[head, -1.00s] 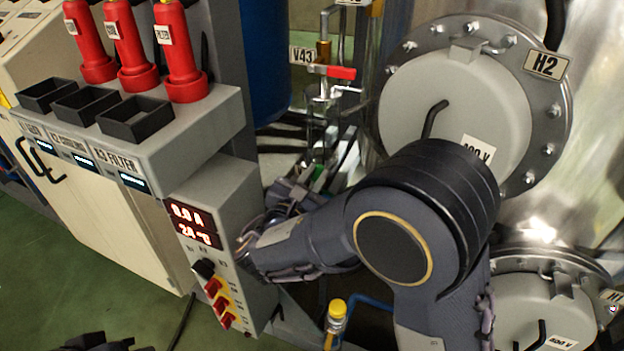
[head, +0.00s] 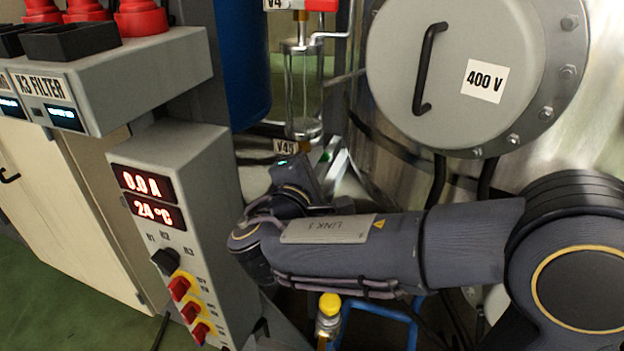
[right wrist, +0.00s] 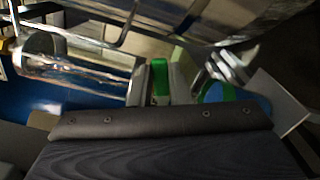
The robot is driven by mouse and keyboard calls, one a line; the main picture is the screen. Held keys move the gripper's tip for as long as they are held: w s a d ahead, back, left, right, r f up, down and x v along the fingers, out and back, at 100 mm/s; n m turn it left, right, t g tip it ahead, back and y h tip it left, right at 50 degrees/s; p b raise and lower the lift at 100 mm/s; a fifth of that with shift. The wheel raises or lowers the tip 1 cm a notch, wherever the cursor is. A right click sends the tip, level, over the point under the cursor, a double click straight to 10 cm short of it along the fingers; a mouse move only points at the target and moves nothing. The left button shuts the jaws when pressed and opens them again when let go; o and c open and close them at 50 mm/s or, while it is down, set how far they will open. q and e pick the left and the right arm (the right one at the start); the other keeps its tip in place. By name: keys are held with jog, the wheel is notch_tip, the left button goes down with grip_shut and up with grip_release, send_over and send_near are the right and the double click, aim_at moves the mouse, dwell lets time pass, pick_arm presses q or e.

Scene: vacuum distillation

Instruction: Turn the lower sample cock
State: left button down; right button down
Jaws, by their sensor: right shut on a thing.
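The glass vessel also lies at the left of that view (right wrist: 75,72). How far the cock is turned cannot be told. My left gripper is not in view.
A grey control box (head: 185,220) with red displays and knobs stands close to the left of my right forearm. A large steel vessel with a 400 V cover (head: 455,70) is at the right. A yellow-capped fitting (head: 330,305) and blue pipe (head: 385,308) are below the arm.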

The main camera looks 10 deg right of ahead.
jog(key=shift+s+d+f+m+b, duration=0.1)
jog(key=shift+f+m+b, duration=0.55)
jog(key=shift+m+b, duration=0.85)
jog(key=shift+s+d+f+m+b, duration=0.1)
jog(key=shift+f+m+b, duration=0.7)
jog(key=shift+b, duration=1.3)
jog(key=shift+r, duration=0.15)
jog(key=c, duration=1.4)
grip_release()
jog(key=shift+o, duration=0.2)
jog(key=shift+r, duration=0.1)
jog(key=p+v, duration=0.2)
jog(key=v, duration=0.5)
jog(key=shift+s+a, duration=0.3)
